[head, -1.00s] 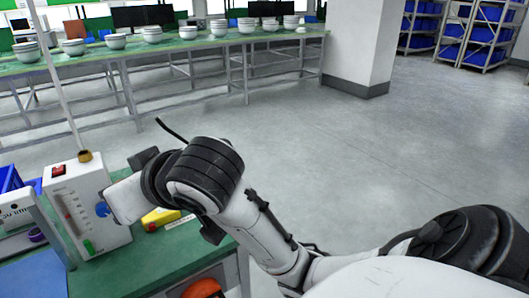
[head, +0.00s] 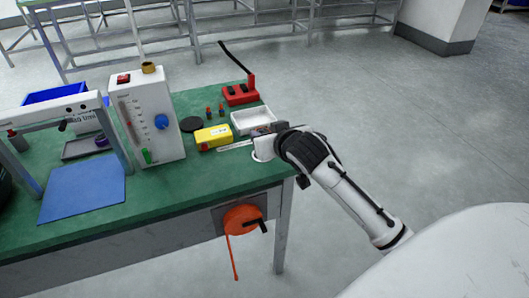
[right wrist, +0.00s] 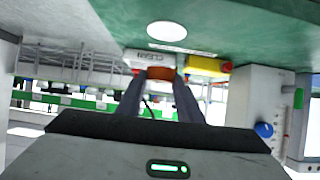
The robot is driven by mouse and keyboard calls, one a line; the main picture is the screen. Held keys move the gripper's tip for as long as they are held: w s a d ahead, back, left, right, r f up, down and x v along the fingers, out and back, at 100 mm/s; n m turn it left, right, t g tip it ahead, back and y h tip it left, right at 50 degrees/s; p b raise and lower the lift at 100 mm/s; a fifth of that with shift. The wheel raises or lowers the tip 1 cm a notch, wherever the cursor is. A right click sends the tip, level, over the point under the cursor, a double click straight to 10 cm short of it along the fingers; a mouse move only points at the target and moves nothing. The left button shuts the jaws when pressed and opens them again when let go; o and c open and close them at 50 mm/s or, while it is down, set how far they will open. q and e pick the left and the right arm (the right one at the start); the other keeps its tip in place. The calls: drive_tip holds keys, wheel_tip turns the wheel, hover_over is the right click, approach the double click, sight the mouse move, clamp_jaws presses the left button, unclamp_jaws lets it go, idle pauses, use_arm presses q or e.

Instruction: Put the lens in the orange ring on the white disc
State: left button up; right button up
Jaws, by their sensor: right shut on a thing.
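The lens in its orange ring (right wrist: 161,73) is between the two fingertips of my right gripper (right wrist: 158,80) in the right wrist view. The gripper is shut on it; the lens itself is hard to make out. The white disc (right wrist: 167,31) lies flat on the green table, apart from the ring in that view. In the head view my right gripper (head: 272,136) is at the table's right end, and the white disc (head: 262,156) shows partly beside it. The ring is hidden there. My left gripper is not in view.
A white tray (head: 246,122), a yellow box (head: 213,137) and a red device (head: 240,96) stand close to the right gripper. A tall white meter box (head: 150,117) and a blue mat (head: 82,190) are further left. An orange reel (head: 242,219) hangs on the table's front.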

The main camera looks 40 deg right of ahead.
drive_tip(key=shift+f+b, duration=0.3)
drive_tip(key=shift+f, duration=2.5)
drive_tip(key=shift+f, duration=0.15)
drive_tip(key=o, duration=1)
drive_tip(key=shift+o, duration=0.2)
